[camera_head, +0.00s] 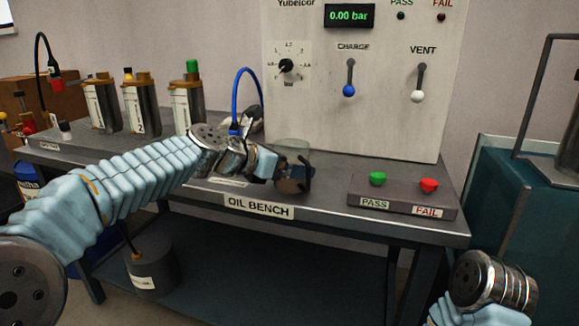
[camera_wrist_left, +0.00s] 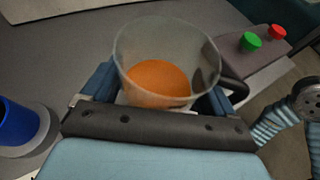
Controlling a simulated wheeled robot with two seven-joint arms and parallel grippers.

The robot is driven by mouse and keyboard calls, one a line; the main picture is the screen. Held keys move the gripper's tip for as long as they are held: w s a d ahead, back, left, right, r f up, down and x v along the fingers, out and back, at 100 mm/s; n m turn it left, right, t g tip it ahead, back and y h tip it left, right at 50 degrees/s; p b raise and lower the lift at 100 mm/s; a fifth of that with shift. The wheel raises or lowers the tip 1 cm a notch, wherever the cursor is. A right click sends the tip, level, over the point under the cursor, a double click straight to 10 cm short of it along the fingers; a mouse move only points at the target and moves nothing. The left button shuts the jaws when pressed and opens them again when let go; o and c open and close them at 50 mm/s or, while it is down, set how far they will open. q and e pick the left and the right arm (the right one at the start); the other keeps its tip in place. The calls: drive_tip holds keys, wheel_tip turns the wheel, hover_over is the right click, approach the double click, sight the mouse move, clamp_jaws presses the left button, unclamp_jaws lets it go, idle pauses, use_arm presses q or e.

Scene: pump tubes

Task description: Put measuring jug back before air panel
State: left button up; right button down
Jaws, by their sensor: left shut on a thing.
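The measuring jug (camera_head: 294,158) is clear with a dark handle and holds orange liquid. It is near the bench's front edge, in front of the air panel (camera_head: 320,120). In the left wrist view, the jug (camera_wrist_left: 165,48) is between the jaws, its open mouth facing up towards the camera. My left gripper (camera_head: 282,172) is shut on it; in the left wrist view the gripper's jaws (camera_wrist_left: 158,95) lie on either side. I cannot tell whether the jug's base touches the bench. My right arm shows at the lower right, but its fingers do not.
A grey box with PASS and FAIL buttons (camera_head: 402,200) is just right of the jug. Several labelled tubes (camera_head: 140,107) stand at the back left of the oil bench (camera_head: 335,206). A blue hose (camera_head: 236,95) rises behind my left wrist. Bare bench top lies before the panel.

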use_arm(q)
drive_tip(key=o, duration=0.9)
drive_tip(key=shift+f, duration=0.1)
drive_tip(key=shift+r, duration=0.2)
drive_tip(key=v, duration=1.2)
drive_tip(key=shift+p, duration=0.4)
